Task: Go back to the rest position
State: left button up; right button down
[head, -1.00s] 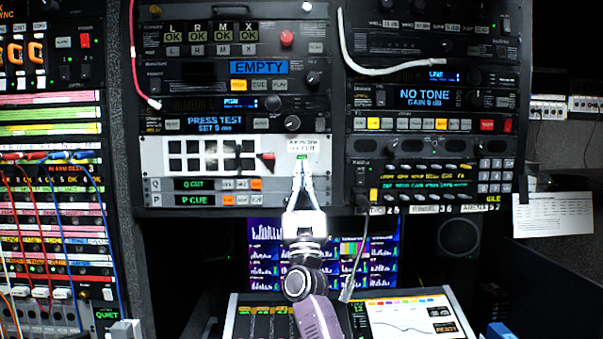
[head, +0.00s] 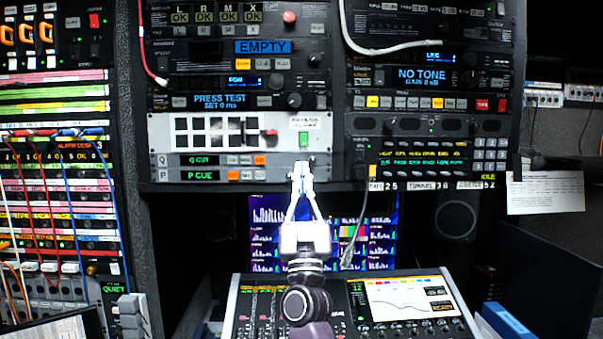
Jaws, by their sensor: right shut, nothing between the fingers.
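My right gripper (head: 302,168) is in the middle of the head view, pointing up and away from me. Its fingertips meet and hold nothing. The tips show just below the white panel (head: 320,148) and its lit green button (head: 303,140), over the lower edge of the rack; I cannot tell the exact gap in depth. My right arm comes up from the bottom middle, over the console. At the bottom left a grey piece (head: 131,312) shows that may belong to my left gripper; its fingers cannot be made out.
The equipment rack (head: 342,160) fills the back. Below it stand a monitor (head: 385,215) and a mixing console (head: 245,295) with a lit screen (head: 412,297). A patch bay (head: 60,180) with red and blue cables is at left. A blue object (head: 505,322) lies at lower right.

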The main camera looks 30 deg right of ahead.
pick_arm(q)
jog(key=shift+s+a, duration=0.15)
jog(key=shift+s, duration=0.35)
jog(key=shift+w, duration=0.1)
